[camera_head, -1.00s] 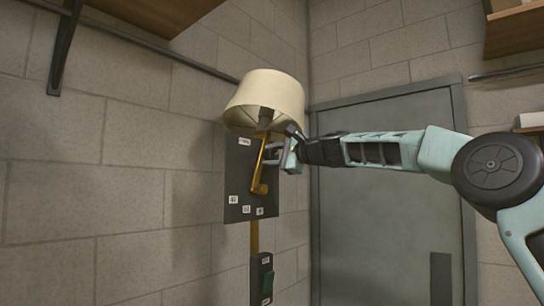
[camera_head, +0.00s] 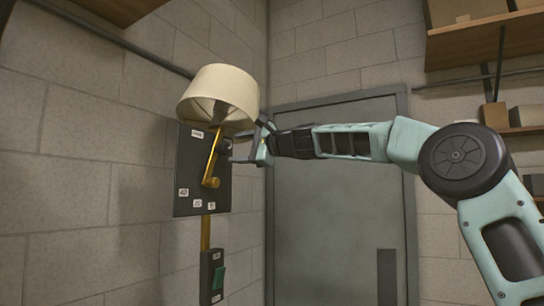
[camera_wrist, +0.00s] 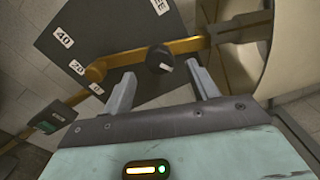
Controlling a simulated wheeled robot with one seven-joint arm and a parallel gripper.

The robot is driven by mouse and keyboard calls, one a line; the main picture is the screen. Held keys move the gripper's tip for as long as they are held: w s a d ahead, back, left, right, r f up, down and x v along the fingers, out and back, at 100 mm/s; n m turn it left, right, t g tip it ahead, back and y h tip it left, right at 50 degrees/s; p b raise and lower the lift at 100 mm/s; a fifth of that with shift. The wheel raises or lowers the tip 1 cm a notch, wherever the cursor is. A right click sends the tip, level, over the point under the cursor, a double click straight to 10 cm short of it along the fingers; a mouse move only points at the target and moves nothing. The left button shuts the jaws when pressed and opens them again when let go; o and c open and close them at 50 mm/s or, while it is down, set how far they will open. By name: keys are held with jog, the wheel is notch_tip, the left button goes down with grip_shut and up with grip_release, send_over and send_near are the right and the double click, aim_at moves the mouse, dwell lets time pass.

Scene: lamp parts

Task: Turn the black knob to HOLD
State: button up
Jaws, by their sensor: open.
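The black knob (camera_wrist: 159,57) sits on a dark wall panel (camera_wrist: 100,30), with a light mark on its face. In the wrist view my gripper (camera_wrist: 160,72) is open, with one finger to each side of the knob and just short of it; I cannot tell whether either touches. The panel (camera_head: 186,160) in the head view carries several small white labels. One reads 40 (camera_wrist: 64,37); another, partly cut off, ends in E (camera_wrist: 159,5). No label clearly reads HOLD. My gripper (camera_head: 245,146) is at the panel's right edge in the head view, where the knob is not clear.
A brass lamp arm (camera_head: 213,160) crosses the panel close to my fingers, under a cream shade (camera_head: 220,90). A switch box with a green rocker (camera_head: 218,277) hangs below on a brass pole. A grey door (camera_head: 330,220) stands behind my arm; shelves (camera_head: 480,45) are at upper right.

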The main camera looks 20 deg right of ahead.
jog(key=b+v, duration=0.6)
jog(key=v, duration=0.6)
jog(key=a+f+n+g, duration=0.4)
jog(key=a+f+g, duration=0.1)
jog(key=a+f, duration=0.9)
jog(key=s+a+f+n+g+h, duration=0.25)
jog(key=s+a+f, duration=0.3)
jog(key=f, duration=0.45)
jog(key=s+a+f+n+g+h, duration=0.1)
jog(key=s+a+f+n+g, duration=0.25)
jog(key=s+f, duration=0.5)
jog(key=s+f+n+g+h, duration=0.25)
jog(key=s+f+n, duration=0.35)
jog(key=s+f, duration=0.65)
jog(key=s+d+f+n+g+h, duration=0.1)
jog(key=s+d+f+n+h, duration=0.3)
jog(key=s+f, duration=0.7)
jog(key=shift+s+d+f+n, duration=0.25)
jog(key=shift+s+d+n, duration=0.9)
jog(key=shift+n, duration=0.05)
